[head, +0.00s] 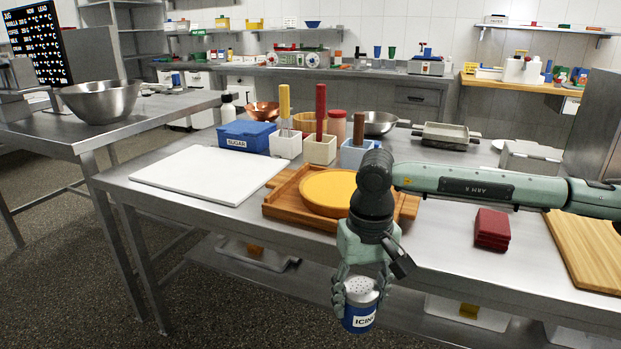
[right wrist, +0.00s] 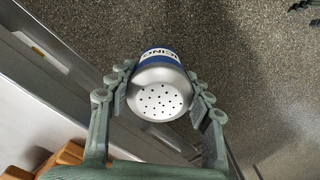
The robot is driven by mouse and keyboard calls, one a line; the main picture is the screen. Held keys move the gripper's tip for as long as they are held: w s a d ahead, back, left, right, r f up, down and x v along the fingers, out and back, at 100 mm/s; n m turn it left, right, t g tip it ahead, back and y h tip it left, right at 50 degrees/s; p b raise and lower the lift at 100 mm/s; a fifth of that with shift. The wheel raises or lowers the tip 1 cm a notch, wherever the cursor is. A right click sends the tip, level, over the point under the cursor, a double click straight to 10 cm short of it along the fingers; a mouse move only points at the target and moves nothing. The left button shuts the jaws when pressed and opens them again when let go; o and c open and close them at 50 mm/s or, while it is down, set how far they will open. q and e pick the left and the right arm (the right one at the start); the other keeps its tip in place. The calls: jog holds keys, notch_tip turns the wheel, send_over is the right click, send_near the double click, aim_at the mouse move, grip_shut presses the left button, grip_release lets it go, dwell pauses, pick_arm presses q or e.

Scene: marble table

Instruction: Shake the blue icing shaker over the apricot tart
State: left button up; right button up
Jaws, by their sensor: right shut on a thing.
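The blue icing shaker (head: 361,318) has a blue body, a white ICING label and a silver lid with holes. My right gripper (head: 361,290) is shut around it and holds it roughly upright, lid up, in front of the table's near edge. In the right wrist view the shaker (right wrist: 160,93) sits between the fingers, its holed lid facing the camera, with floor behind. The apricot tart (head: 322,190) is a round orange disc on a wooden tray (head: 282,208). It lies behind and left of the shaker, partly hidden by my right arm. My left gripper is out of view.
The steel table (head: 200,213) holds a white board (head: 208,174) on the left. A blue SUGAR box (head: 246,136) and several pots with coloured handles stand behind the tray. Dark red blocks (head: 491,229) and a wooden board (head: 590,247) lie right.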

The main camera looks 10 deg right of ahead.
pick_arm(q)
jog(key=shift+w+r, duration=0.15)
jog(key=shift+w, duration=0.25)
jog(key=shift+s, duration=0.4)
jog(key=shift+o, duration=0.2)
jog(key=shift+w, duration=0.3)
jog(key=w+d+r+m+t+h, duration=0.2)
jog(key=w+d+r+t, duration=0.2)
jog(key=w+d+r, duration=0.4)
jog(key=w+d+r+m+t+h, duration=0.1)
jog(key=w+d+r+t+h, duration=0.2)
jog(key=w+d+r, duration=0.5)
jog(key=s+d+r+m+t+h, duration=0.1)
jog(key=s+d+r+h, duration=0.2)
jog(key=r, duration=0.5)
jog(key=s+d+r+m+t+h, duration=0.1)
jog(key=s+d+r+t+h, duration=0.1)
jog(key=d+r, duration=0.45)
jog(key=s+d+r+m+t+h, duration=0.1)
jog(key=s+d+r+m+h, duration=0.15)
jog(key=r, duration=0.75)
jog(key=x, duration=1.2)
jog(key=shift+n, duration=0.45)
pick_arm(e)
jog(key=s+a+r+n, duration=0.2)
jog(key=a+r+n, duration=0.6)
jog(key=a+r, duration=0.2)
jog(key=a, duration=0.2)
jog(key=shift+a+r, duration=0.3)
jog(key=shift+r, duration=0.1)
